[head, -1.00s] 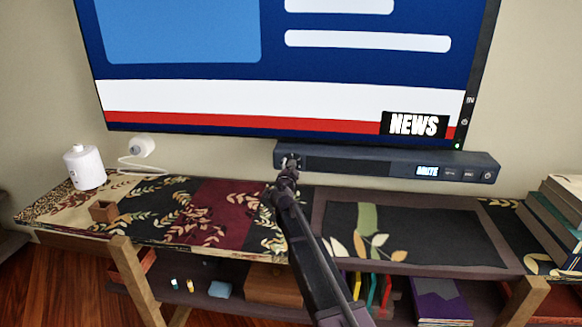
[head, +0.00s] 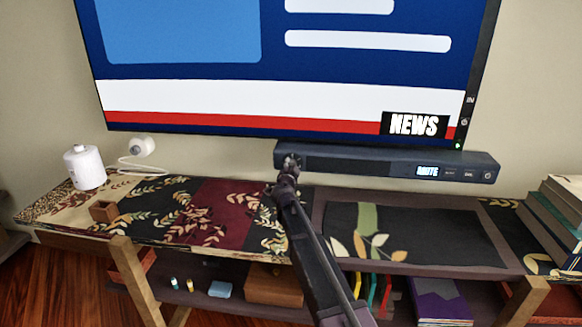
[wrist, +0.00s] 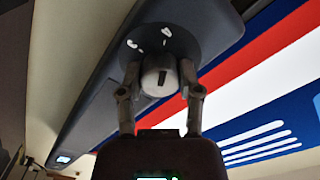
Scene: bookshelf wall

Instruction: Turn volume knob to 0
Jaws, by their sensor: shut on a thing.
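The volume knob (wrist: 159,75) is a pale round knob with a dark pointer mark, set on a dark round dial with white marks in the wrist view. It sits at the left end of the dark soundbar (head: 350,162) below the TV. My gripper (wrist: 160,90) is shut on the knob, one finger on each side. In the head view my gripper (head: 289,163) covers the knob. The soundbar's lit display (head: 427,171) seems to read MUTE.
The TV (head: 280,117) hangs just above the soundbar. A patterned cabinet top (head: 225,210) lies below. Books (head: 560,215) are stacked at the right.

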